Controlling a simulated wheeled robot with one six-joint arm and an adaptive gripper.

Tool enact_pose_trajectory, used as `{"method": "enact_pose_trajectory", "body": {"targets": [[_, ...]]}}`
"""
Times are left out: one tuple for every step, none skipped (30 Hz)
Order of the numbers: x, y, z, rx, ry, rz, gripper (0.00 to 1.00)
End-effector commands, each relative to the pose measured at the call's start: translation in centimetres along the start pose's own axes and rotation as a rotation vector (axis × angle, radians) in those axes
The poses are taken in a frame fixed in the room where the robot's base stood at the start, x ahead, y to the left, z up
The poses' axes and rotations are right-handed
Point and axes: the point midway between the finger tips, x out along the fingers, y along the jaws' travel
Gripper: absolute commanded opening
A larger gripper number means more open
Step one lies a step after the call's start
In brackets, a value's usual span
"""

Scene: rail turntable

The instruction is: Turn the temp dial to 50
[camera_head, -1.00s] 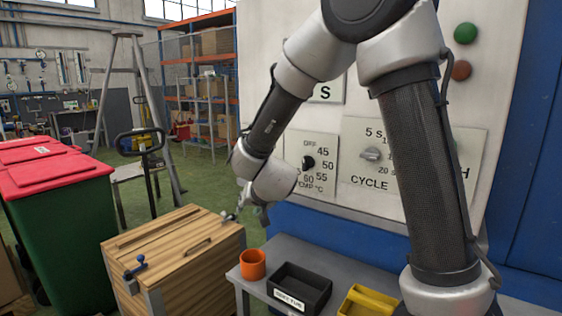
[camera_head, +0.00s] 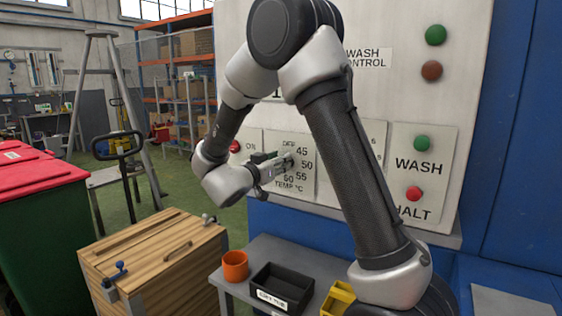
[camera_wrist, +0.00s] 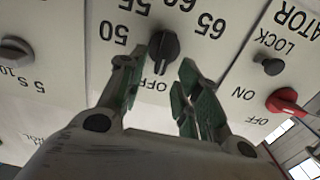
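The temp dial (camera_wrist: 163,46) is a black knob on a pale plate, upside down in the wrist view. Its narrow end appears to point toward the OFF mark. The 50 mark (camera_wrist: 122,33) lies to its left in that view; the 45 mark is hidden there behind a finger. My gripper (camera_wrist: 155,80) is open, with its green fingers either side of the dial's near end. I cannot tell whether they touch it. In the head view my gripper (camera_head: 280,163) is at the temp plate (camera_head: 300,187) and hides the dial.
A red knob (camera_wrist: 286,101) sits beside the temp plate. WASH and HALT buttons (camera_head: 414,193) are right of my arm. Below the panel, a bench holds an orange cup (camera_head: 235,266), a black tray (camera_head: 282,288) and a yellow bin (camera_head: 338,300). A wooden crate (camera_head: 150,262) stands left.

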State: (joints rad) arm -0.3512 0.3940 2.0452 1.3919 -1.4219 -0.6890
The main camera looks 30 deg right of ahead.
Motion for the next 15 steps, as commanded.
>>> {"method": "enact_pose_trajectory", "body": {"targets": [[0.7, 0.1, 0.0, 0.0, 0.001, 0.002, 0.34], [1.0, 0.0, 0.0, 0.0, 0.0, 0.001, 0.34], [1.3, 0.0, 0.1, -0.001, -0.001, 0.0, 0.34], [1.5, 0.0, 0.1, -0.001, -0.001, 0.0, 0.34], [1.6, 0.0, 0.1, -0.001, -0.001, 0.0, 0.34], [1.8, 0.0, 0.1, -0.001, -0.001, 0.0, 0.34], [1.8, 0.0, 0.1, -0.001, -0.001, -0.001, 0.34], [1.9, 0.0, 0.1, -0.001, -0.001, -0.001, 0.34], [1.9, 0.0, 0.0, -0.001, 0.0, -0.001, 0.34], [1.9, 0.0, 0.0, -0.001, 0.0, -0.001, 0.34], [1.8, 0.0, 0.0, -0.001, 0.0, -0.001, 0.34], [1.8, 0.0, 0.0, 0.0, -0.001, -0.002, 0.34], [1.8, 0.0, 0.0, 0.0, -0.001, -0.002, 0.34], [1.8, 0.0, 0.0, 0.0, -0.001, -0.002, 0.3], [1.8, 0.0, 0.0, 0.0, 0.0, -0.002, 0.23]]}}
